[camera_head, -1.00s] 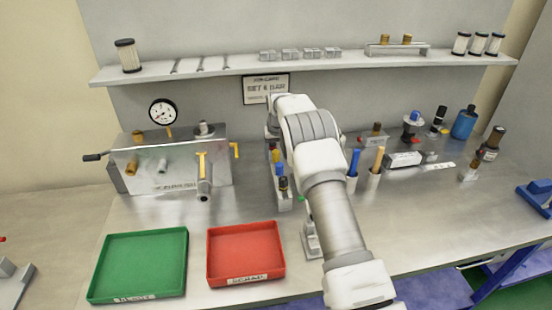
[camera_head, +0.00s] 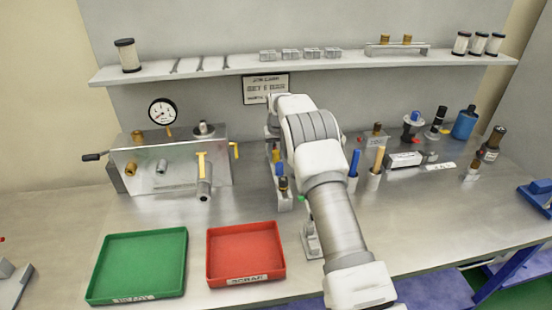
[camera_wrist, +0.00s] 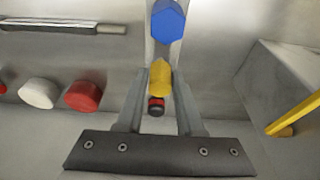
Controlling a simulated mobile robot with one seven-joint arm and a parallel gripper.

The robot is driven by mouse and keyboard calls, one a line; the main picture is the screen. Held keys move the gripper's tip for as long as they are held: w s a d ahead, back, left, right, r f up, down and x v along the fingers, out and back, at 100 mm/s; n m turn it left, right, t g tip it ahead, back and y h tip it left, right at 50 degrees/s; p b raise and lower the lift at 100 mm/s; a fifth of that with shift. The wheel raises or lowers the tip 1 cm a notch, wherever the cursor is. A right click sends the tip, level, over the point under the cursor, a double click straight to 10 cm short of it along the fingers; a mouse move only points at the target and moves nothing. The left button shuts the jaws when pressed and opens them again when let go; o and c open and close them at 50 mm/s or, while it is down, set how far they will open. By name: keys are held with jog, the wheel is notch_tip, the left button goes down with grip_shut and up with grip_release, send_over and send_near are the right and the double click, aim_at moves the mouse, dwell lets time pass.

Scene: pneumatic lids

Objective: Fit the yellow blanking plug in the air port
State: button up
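The yellow blanking plug (camera_wrist: 160,78) shows between the two fingers of my gripper (camera_wrist: 161,82) in the wrist view. The finger edges lie close on both sides of it; I cannot tell whether they touch it. A blue hexagonal plug (camera_wrist: 168,20) is just beyond it, and a black plug with a red band (camera_wrist: 156,105) shows between the fingers nearer the palm.
A green tray (camera_head: 181,262) and a red tray (camera_head: 280,262) lie in front of the block. A gauge (camera_head: 163,112) stands above it.

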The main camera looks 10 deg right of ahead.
aim_at(275, 151)
grip_shut()
jog(key=shift+w+p+v, duration=0.2)
jog(key=shift+p+v, duration=0.2)
jog(key=shift+v, duration=0.4)
jog(key=shift+w+p+v, duration=0.2)
jog(key=shift+p+v, duration=0.25)
jog(key=shift+v, duration=0.35)
jog(key=shift+w+p+v, duration=0.2)
jog(key=shift+p+v, duration=0.2)
jog(key=shift+v, duration=0.4)
jog(key=shift+r, duration=0.2)
jog(key=shift+r, duration=0.1)
